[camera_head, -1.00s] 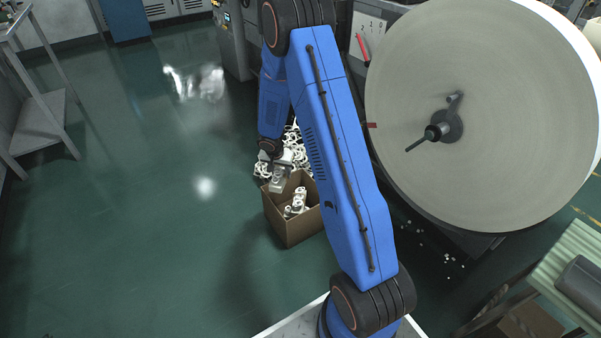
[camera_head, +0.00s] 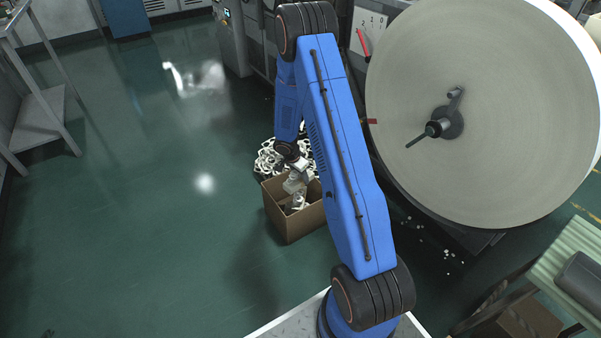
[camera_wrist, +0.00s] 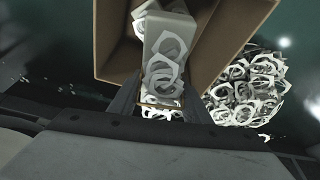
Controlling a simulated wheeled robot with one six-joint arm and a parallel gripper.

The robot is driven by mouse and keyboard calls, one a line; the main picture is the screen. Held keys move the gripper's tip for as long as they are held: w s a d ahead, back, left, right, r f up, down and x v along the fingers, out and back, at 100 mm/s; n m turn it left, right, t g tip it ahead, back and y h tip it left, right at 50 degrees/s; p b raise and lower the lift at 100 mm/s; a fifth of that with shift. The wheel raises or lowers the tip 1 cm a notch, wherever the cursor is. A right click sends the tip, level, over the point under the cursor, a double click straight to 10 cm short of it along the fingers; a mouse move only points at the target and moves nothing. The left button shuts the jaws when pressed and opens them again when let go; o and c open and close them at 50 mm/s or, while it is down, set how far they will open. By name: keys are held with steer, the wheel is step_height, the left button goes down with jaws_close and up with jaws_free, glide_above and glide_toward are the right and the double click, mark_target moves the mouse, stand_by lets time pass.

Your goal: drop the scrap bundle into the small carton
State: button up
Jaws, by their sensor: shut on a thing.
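The small carton (camera_head: 292,224) is an open brown box on the floor, left of my blue arm. My gripper (camera_head: 297,182) is over its opening, pointing down. In the wrist view my gripper (camera_wrist: 162,104) is shut on the scrap bundle (camera_wrist: 165,72), a pale block with white ring-shaped scraps. The bundle shows against the open inside of the carton (camera_wrist: 112,42). Other pale scrap is visible in the carton beyond it. How deep the bundle sits is hard to tell, and my arm hides part of the carton's right side.
A heap of loose white ring scraps (camera_head: 268,160) lies on the floor behind the carton; it also shows in the wrist view (camera_wrist: 250,90). A large pale roll (camera_head: 500,110) stands to the right. A metal shelf (camera_head: 42,120) is at far left. The green floor between is clear.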

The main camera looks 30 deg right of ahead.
steer(key=shift+f, duration=0.45)
steer(key=o, duration=1.2)
steer(key=v, duration=1.7)
steer(key=shift+r, duration=0.2)
steer(key=shift+r, duration=0.1)
